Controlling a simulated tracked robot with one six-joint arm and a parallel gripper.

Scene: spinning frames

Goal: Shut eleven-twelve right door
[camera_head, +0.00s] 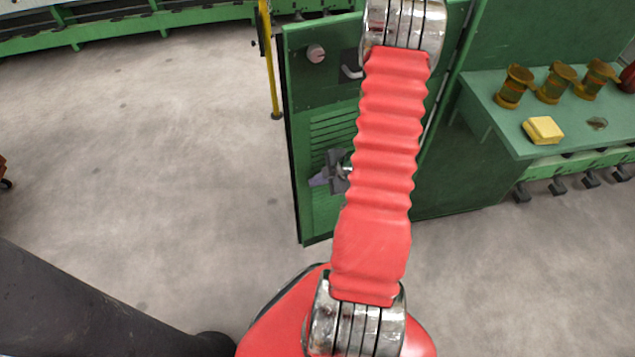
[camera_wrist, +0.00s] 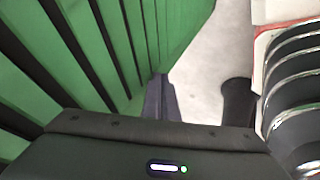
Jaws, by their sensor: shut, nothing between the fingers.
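A green door panel (camera_head: 312,112) with a round knob near its top and louvres lower down stands in the middle of the head view, partly hidden by my red arm. It looks swung out from the green machine; its hinge side is hidden. My gripper (camera_head: 322,178) is low in front of the louvred part, its dark fingers pointing left. In the wrist view the louvred green panel (camera_wrist: 95,50) fills the left side. My gripper's fingers (camera_wrist: 160,98) are shut and empty beside the panel's edge; I cannot tell whether they touch it.
A yellow pole (camera_head: 270,70) stands just left of the door. A green machine shelf (camera_head: 490,115) at the right holds several brown bobbins (camera_head: 515,87) and a yellow block (camera_head: 543,130). Another green machine (camera_head: 130,25) runs along the back. The grey floor (camera_head: 150,150) at left is open.

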